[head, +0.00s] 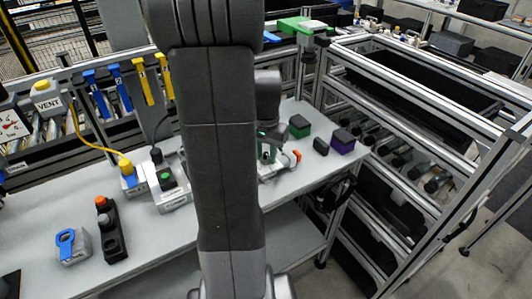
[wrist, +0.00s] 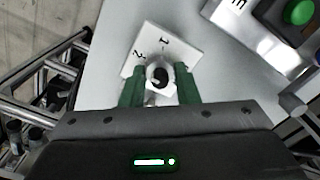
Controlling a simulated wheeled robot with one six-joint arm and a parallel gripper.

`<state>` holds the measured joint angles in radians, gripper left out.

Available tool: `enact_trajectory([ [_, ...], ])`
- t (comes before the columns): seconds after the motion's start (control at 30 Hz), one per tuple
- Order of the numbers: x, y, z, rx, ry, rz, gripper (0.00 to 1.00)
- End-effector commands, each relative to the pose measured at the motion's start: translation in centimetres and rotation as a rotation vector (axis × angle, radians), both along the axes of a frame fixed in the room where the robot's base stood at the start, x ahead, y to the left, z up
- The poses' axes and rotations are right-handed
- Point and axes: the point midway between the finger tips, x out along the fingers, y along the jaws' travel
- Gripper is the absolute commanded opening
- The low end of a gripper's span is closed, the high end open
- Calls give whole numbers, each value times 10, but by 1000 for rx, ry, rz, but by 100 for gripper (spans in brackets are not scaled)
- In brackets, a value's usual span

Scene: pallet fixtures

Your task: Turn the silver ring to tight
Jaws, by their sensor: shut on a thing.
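The silver ring (wrist: 152,70) shows in the wrist view as a pale round part with a dark centre. It sits on a white plate (wrist: 190,46) printed with 1 and 2. My gripper (wrist: 160,74) has its two green fingers on either side of the ring, shut on it. The fingers hide the ring's sides, and I cannot read how far it is turned. In the head view my arm covers most of this spot; only part of the gripper (head: 265,153) shows beside it, and I cannot make out the ring there.
A box with a green button (wrist: 299,12) stands at the wrist view's upper right. A blue-handled padlock-like object (head: 70,248) lies left. The front-left tabletop has free room.

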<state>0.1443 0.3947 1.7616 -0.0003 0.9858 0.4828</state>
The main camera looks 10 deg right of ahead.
Motion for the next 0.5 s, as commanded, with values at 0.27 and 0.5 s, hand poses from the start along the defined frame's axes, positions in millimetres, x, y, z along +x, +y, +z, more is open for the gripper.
enact_trajectory([
  [0.27,1,0,1,-1,-3,-1,5],
  [0.5,0,0,0,0,-1,0,50],
])
